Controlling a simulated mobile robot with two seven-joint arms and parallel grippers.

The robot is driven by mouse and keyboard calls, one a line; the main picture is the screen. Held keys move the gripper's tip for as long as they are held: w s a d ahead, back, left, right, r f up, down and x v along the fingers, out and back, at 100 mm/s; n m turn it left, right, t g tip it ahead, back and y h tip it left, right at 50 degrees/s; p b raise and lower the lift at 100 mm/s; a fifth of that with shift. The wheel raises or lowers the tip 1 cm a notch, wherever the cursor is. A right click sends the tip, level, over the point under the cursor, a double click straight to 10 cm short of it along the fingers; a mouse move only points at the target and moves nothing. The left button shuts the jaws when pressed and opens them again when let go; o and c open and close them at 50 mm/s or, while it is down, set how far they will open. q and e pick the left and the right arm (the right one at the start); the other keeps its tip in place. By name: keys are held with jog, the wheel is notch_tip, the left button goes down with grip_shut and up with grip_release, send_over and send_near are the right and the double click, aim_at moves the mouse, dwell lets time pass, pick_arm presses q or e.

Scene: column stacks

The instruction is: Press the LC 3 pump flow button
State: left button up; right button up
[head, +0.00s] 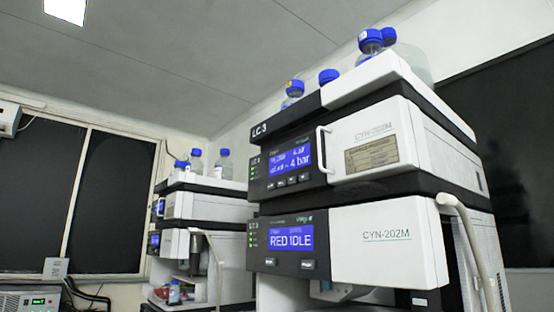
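The LC 3 column stack stands at the right of the head view, with its white "LC 3" label (260,131) on the dark top front. The upper module has a blue display (291,160) with a reading in bar, so it looks like the pump. A row of small buttons (287,182) lies under that display; their labels are too small to read. Neither gripper is in view.
A white handle (324,150) stands out right of the upper display. Blue-capped bottles (371,41) stand on top of the stack. A second stack (205,206) stands farther back left. A thick pale hose (470,235) hangs at the right side.

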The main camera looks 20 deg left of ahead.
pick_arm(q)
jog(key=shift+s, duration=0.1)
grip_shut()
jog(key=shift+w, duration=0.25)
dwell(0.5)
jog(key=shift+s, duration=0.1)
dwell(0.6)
